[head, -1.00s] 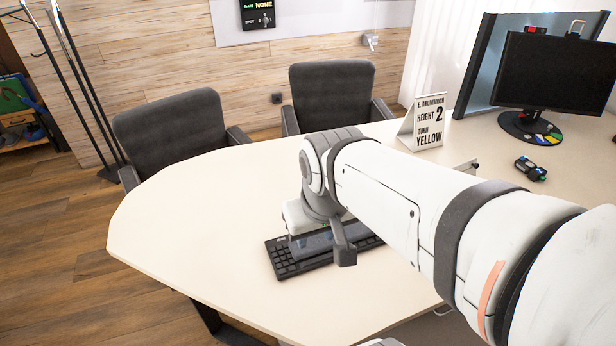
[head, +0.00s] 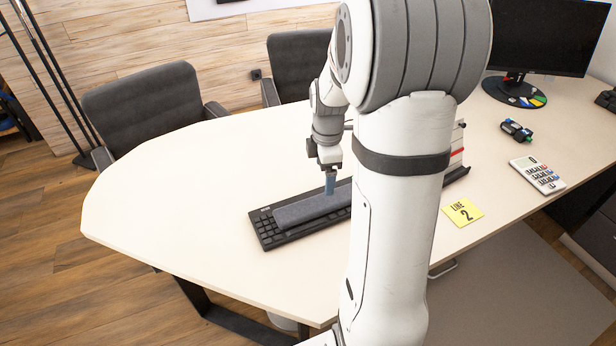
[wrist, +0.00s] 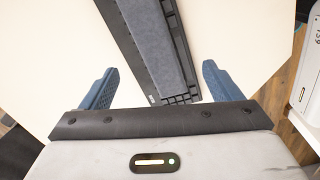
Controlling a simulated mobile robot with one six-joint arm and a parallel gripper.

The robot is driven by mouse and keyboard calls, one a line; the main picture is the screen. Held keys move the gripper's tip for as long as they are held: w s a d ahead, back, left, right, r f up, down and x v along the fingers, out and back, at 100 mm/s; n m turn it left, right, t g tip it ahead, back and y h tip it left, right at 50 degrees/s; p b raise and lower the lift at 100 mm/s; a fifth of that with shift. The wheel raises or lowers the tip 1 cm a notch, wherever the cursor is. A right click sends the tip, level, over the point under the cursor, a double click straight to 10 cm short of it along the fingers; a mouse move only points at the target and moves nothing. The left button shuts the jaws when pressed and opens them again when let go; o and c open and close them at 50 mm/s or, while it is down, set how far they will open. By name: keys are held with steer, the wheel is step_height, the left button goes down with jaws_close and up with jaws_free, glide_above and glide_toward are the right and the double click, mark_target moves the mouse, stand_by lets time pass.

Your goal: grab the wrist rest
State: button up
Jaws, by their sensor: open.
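The wrist rest is a long grey-blue padded bar (head: 312,207) lying along the black keyboard (head: 268,233) on the table. In the wrist view the wrist rest (wrist: 158,42) runs lengthwise on top of the keyboard (wrist: 128,38), between the two finger lines. My gripper (head: 330,183) is above the wrist rest, pointing down near its middle. In the wrist view my gripper (wrist: 160,85) has its blue fingers wide apart, one on each side of the keyboard, with nothing between them gripped. My arm hides the right end of the wrist rest and keyboard in the head view.
The pale table (head: 190,215) is clear to the left of the keyboard. A yellow note (head: 463,212), a calculator (head: 538,174), a small dark device (head: 516,130) and a monitor (head: 548,38) are to the right. Two grey chairs (head: 150,105) stand behind the table.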

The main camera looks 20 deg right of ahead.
mark_target(330, 199)
steer(key=d+f+n, duration=0.1)
steer(key=w+d+f+n, duration=0.1)
steer(key=f, duration=0.1)
steer(key=w+d+f, duration=0.1)
steer(key=f, duration=0.1)
steer(key=shift+n+b, duration=0.3)
steer(key=shift+n, duration=0.1)
step_height(330, 199, down, 8)
steer(key=shift+d+r, duration=0.1)
steer(key=shift+r, duration=0.05)
steer(key=shift+c, duration=0.2)
steer(key=c, duration=1.2)
steer(key=shift+o, duration=0.2)
